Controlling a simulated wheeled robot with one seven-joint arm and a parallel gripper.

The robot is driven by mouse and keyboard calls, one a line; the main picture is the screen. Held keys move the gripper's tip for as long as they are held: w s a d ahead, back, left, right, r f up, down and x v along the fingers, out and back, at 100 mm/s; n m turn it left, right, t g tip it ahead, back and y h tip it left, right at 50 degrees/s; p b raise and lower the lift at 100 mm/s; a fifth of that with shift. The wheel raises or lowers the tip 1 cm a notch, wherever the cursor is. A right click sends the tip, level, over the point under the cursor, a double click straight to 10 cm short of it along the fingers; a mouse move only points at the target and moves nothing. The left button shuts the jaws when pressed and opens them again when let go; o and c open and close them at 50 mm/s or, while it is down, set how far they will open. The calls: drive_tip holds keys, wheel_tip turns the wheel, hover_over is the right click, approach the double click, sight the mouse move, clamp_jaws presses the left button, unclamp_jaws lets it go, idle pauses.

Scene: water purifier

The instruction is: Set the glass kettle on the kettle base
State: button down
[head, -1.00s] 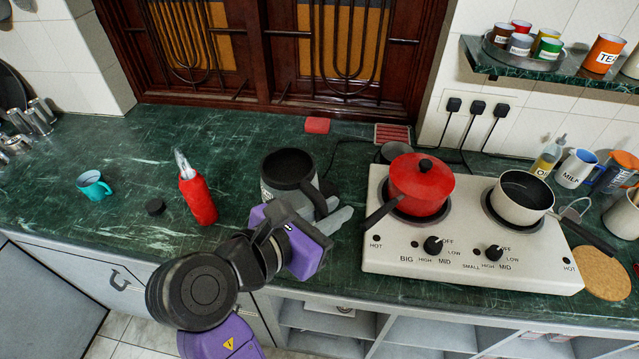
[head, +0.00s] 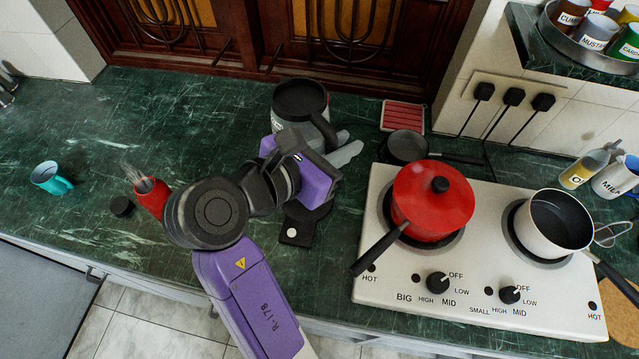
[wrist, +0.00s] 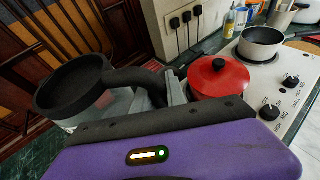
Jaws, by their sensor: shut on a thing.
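The glass kettle (head: 293,128), with a black rim and black handle, is upright in my gripper (head: 343,148). The grey fingers are shut on its handle. The kettle also shows at the left of the wrist view (wrist: 78,92), with the handle running to the fingers (wrist: 160,92). The kettle base (head: 296,233), a black disc with a small front panel, lies on the counter. It is partly hidden under my purple hand. In the head view the kettle appears behind the base, apart from it. Its exact height above the counter cannot be told.
A two-burner stove (head: 400,293) with a red pot (head: 432,205) and white saucepan (head: 552,222) stands right of the base. A small dark pan (head: 405,147) lies behind it. The dark wooden window (head: 400,45) is behind.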

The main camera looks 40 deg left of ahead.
wheel_tip(320, 180, down, 19)
idle(0.5)
drive_tip(key=shift+f, duration=0.1)
drive_tip(key=c, duration=1.3)
unclamp_jaws()
drive_tip(key=shift+f, duration=0.1)
drive_tip(key=shift+c, duration=0.2)
drive_tip(key=v, duration=1.2)
drive_tip(key=shift+b, duration=0.35)
drive_tip(key=shift+s, duration=0.15)
